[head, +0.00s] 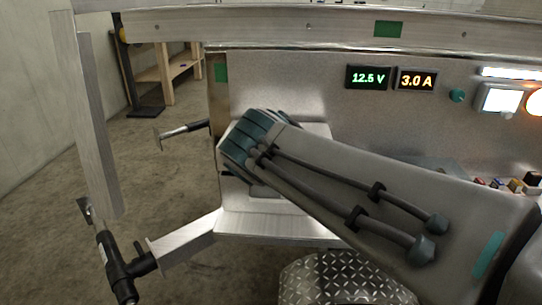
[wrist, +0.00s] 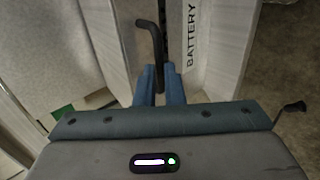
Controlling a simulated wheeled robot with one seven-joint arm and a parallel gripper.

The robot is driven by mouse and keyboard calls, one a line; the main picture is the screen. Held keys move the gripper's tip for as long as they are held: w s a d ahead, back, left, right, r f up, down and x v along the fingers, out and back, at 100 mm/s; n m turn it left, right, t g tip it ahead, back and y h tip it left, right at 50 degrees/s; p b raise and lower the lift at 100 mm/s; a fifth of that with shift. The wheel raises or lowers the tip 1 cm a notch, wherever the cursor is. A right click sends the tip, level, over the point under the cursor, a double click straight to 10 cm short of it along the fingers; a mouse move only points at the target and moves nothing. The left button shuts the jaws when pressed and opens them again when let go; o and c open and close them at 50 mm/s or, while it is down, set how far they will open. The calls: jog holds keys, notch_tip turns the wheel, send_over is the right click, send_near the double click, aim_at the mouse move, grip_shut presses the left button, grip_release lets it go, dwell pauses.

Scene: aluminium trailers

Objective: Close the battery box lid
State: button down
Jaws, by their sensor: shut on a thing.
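In the wrist view, the two blue fingers of my gripper (wrist: 158,88) are closed around the lower end of a black bent handle (wrist: 150,35). A pale metal panel marked BATTERY (wrist: 190,38) stands just right of the handle. A dark gap runs between this panel and the pale surface on the left. I cannot tell for certain which surface is the lid or how far open it is. In the head view, my arm and teal wrist cover the fingers and most of the box area above a metal ledge (head: 275,226).
A grey panel with lit displays (head: 392,78) stands behind my arm. A metal upright (head: 97,125) and a black jack-like fitting (head: 122,268) are at left. A tread-plate surface (head: 310,284) is below my arm.

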jog(key=shift+s+f+b, duration=0.15)
jog(key=shift+f+b, duration=0.3)
jog(key=shift+f, duration=0.55)
jog(key=shift+s+f+b, duration=0.1)
jog(key=shift+f+b, duration=0.3)
jog(key=shift+f, duration=0.65)
jog(key=c, duration=1.5)
grip_release()
jog(key=shift+a, duration=0.15)
jog(key=shift+c, duration=0.2)
jog(key=shift+d, duration=0.2)
